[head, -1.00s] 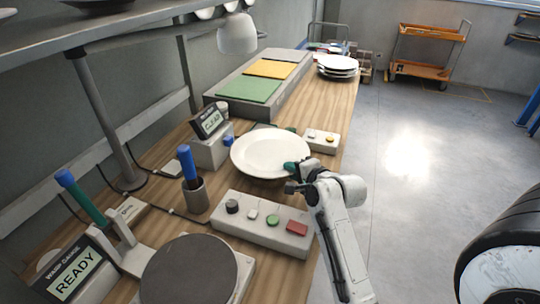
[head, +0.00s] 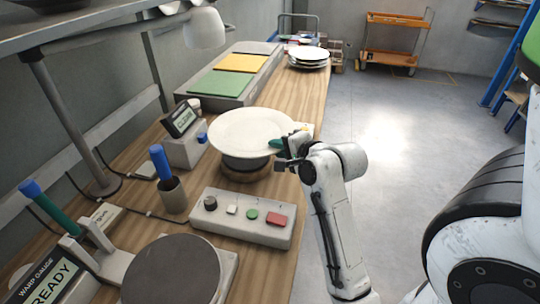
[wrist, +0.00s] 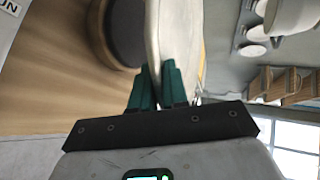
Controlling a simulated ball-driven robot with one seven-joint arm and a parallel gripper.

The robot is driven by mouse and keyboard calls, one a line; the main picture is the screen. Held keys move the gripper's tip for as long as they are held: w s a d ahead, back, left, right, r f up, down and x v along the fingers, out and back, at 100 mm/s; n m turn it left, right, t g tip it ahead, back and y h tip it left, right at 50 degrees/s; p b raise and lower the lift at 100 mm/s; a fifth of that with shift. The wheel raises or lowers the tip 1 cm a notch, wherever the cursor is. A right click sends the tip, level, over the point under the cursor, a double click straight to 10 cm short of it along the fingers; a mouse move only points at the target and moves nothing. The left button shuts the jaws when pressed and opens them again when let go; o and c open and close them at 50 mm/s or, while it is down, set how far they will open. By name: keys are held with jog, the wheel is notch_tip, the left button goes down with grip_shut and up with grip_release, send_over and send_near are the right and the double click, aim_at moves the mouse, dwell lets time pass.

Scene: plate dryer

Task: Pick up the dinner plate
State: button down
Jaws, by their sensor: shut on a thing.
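The dinner plate (head: 245,128) is white and round. In the head view it is held above a dark round stand (head: 245,162) on the wooden bench. My gripper (head: 286,147) is shut on the plate's right rim. In the wrist view the plate (wrist: 153,32) shows nearly edge-on between the green fingers of my gripper (wrist: 157,85).
A control box (head: 242,217) with several buttons stands in front of the plate. Coloured pads (head: 222,83) and a plate stack (head: 308,60) lie behind.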

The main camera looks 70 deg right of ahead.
jog(key=p+v, duration=0.8)
jog(key=v, duration=0.2)
jog(key=shift+a+r, duration=0.2)
jog(key=shift+r, duration=0.35)
